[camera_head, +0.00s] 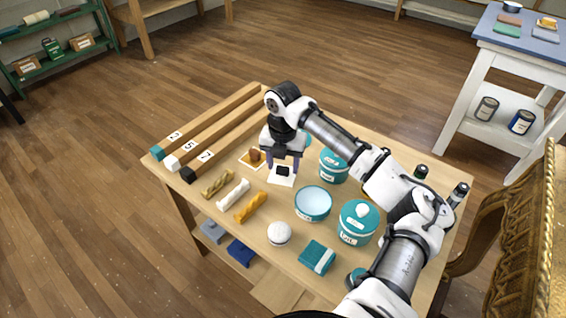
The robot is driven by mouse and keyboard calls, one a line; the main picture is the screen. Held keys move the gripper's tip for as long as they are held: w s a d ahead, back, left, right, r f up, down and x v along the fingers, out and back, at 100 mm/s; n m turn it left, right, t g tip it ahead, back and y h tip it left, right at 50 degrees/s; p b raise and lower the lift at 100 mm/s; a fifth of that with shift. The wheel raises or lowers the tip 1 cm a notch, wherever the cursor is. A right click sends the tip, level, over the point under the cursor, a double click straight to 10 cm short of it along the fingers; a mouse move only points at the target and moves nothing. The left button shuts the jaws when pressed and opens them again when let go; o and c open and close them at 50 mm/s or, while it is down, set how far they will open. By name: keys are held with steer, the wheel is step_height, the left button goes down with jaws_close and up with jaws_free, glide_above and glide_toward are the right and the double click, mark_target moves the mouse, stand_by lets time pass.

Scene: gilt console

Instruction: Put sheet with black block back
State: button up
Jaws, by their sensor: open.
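A white sheet (273,179) lies on the wooden table with a small black block (283,171) on it. I cannot tell whether the fingers touch the block. Another sheet (245,162), with an orange-brown patch and a brown block (255,155), lies just left of my gripper. Three long wooden bars at the table's left have end blocks in teal (157,153), white (171,163) and black (188,175), with tags 2, 5 and 7.
Twisted pieces in olive (217,184), white (233,194) and orange (250,207) lie left of a light-blue bowl (313,203). Teal lidded jars (358,223), a white ball (279,233) and a teal block (317,258) stand nearby. A gilt chair (530,230) is at the right.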

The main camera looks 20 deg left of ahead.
mark_target(283, 167)
step_height(283, 167, up, 12)
steer(key=shift+r, duration=0.15)
stand_by(0.3)
